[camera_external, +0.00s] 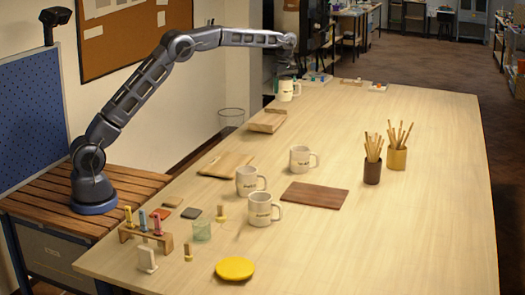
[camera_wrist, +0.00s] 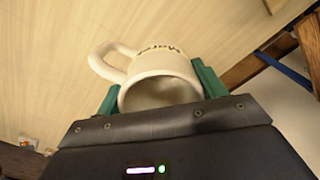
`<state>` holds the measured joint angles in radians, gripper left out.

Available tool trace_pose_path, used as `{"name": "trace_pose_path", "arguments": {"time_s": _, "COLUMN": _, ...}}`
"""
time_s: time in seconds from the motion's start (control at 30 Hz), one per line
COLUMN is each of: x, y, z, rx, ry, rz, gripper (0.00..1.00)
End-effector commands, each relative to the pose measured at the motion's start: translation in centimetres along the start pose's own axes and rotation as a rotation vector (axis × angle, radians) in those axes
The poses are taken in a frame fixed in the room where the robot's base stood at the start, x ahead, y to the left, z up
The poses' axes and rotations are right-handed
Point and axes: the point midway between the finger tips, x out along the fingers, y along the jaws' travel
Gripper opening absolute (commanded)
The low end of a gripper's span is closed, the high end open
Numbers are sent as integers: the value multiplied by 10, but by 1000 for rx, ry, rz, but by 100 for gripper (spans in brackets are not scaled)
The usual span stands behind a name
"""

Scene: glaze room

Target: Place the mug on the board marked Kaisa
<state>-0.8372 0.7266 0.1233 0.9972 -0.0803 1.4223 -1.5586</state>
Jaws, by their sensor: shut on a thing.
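My gripper (camera_external: 286,77) is at the far left end of the table, shut on a cream mug (camera_external: 287,91). In the wrist view the green fingers of my gripper (camera_wrist: 157,88) sit either side of this mug (camera_wrist: 160,68); its dark lettering seems to begin "Mar". I cannot tell whether it touches the table. Three similar mugs stand upright on the table: one (camera_external: 300,160) near the middle, one (camera_external: 250,182) to its left and one (camera_external: 265,210) nearer. A light board (camera_external: 226,165), a dark brown board (camera_external: 314,196) and a light wooden piece (camera_external: 267,121) lie there; no name is readable on them.
Two pots of sticks, a brown one (camera_external: 372,171) and a yellow one (camera_external: 397,157), stand right of centre. The table's right side is mostly clear.

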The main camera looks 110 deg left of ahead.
Motion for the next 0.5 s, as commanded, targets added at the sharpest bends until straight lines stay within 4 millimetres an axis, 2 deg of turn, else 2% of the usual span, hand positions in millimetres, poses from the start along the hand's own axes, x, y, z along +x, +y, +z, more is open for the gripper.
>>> {"name": "trace_pose_path", "arguments": {"time_s": 0.17, "x": -14, "y": -31, "z": 24, "rx": 17, "ry": 5, "rz": 2, "gripper": 39}}
{"name": "trace_pose_path", "arguments": {"time_s": 0.5, "x": -34, "y": -115, "z": 67, "rx": 51, "ry": 15, "rz": 5, "gripper": 39}}
